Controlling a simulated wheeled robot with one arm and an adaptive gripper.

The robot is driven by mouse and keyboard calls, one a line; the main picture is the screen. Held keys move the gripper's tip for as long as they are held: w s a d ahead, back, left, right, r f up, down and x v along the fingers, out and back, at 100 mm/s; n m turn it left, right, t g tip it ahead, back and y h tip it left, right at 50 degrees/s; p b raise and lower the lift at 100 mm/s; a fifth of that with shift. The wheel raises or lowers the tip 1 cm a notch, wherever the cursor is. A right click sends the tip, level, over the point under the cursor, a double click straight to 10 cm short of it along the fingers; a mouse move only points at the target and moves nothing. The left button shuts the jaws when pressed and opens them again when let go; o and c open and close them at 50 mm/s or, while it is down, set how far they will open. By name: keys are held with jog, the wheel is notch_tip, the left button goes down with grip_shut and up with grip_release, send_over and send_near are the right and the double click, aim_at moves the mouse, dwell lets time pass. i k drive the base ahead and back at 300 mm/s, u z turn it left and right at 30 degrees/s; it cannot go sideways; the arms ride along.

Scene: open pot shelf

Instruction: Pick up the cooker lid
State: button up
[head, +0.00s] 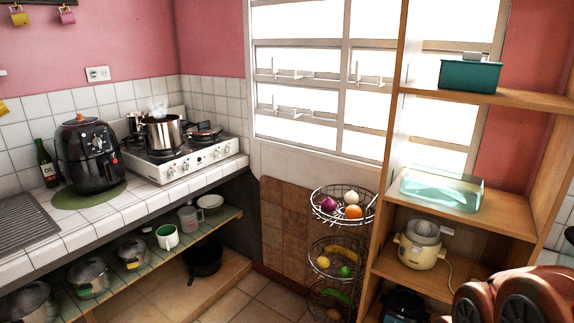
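Several lidded steel pots stand on the glass-like shelf under the counter at the left: one pot with a domed lid (90,270), another lidded pot (131,248) to its right, and a third lidded pot (28,298) cut by the left edge. A dark appliance (404,306), perhaps a cooker, stands low in the wooden shelf unit and is partly cut off. I cannot tell which lid is the cooker lid. My gripper is not in view; only reddish-brown links of my arm show at the lower right.
The tiled counter (130,205) carries an air fryer (88,155) and a stove (185,158) with a steel pot (161,132). A wire fruit rack (322,216) stands beside the wooden shelf unit (480,214). A dark pan (203,259) sits low down. Some tiled floor (225,305) is free.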

aim_at(203, 128)
jog(key=u, duration=0.4)
jog(key=i, duration=2.05)
jog(key=u, duration=0.8)
